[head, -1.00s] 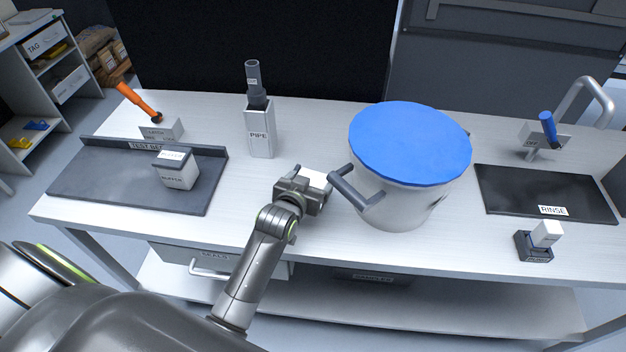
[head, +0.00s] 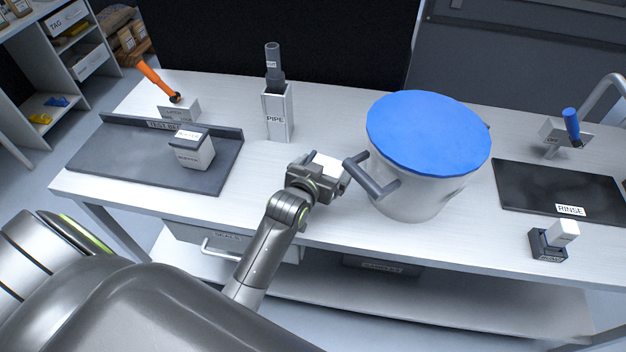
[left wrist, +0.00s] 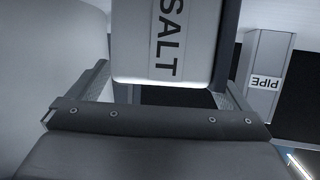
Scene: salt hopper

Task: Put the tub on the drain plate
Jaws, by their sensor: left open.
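A small white tub labelled SALT (left wrist: 172,40) stands between the jaws of my left gripper in the left wrist view. In the head view its white top (head: 328,163) shows at the gripper, and the rest is hidden behind it. My left gripper (head: 326,176) is open around the tub, low over the table. No plate reads as drain; a flat black plate labelled RINSE (head: 530,188) lies bare at the right of the table. My right gripper is not in view.
A big white bucket with a blue lid (head: 428,133) stands just right of my gripper, its grey handle (head: 372,180) very close. A PIPE holder (head: 279,115) stands behind. At left, a BUFFER box (head: 192,152) sits on a dark bed (head: 110,160). A small dark-based block (head: 549,245) is front right.

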